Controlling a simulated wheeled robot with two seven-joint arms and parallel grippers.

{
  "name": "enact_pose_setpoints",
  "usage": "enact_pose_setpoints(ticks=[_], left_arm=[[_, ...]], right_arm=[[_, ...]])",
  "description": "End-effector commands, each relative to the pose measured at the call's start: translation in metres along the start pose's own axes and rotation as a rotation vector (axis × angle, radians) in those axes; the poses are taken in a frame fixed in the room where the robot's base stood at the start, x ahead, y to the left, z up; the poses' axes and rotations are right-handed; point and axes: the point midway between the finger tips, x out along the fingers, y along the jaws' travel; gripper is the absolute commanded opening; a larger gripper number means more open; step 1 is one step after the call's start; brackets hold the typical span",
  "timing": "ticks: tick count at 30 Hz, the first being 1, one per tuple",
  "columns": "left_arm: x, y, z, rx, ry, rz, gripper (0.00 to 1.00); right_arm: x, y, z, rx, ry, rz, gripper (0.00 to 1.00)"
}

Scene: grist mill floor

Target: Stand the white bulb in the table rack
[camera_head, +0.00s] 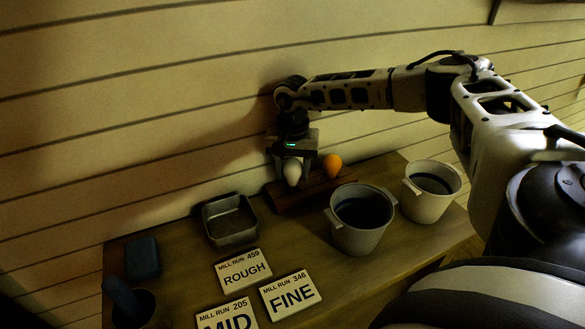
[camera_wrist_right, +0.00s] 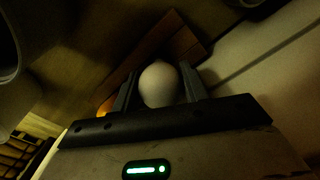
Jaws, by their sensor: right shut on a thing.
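The white bulb (camera_head: 292,172) is between the fingers of my right gripper (camera_head: 291,169) in the head view. The gripper is shut on it, and the bulb's round end shows between the two fingers in the right wrist view (camera_wrist_right: 159,84). The brown wooden rack (camera_head: 312,191) stands at the back of the table by the wall, below and around the bulb. Whether the bulb's lower end is seated in the rack or just above it I cannot tell. An orange bulb (camera_head: 331,164) stands in the rack, right of the white one. My left gripper is out of view.
Two pale buckets (camera_head: 361,243) (camera_head: 428,213) stand right of the rack. A metal tin (camera_head: 230,237) stands to its left. Cards reading ROUGH (camera_head: 244,285), FINE (camera_head: 290,309) and MID (camera_head: 228,322) lie in front. A blue block (camera_head: 142,257) and a dark cup (camera_head: 150,313) are at left.

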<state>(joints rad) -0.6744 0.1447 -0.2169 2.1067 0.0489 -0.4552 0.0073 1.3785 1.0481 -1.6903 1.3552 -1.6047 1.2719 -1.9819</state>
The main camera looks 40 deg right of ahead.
Motion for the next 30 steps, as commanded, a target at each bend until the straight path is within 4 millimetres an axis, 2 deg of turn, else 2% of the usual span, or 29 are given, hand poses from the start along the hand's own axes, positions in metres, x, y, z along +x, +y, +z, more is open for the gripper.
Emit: enact_pose_setpoints(ticks=[30], left_arm=[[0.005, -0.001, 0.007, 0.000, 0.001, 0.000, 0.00]], right_arm=[[0.014, 0.000, 0.000, 0.000, 0.000, -0.001, 0.23]])
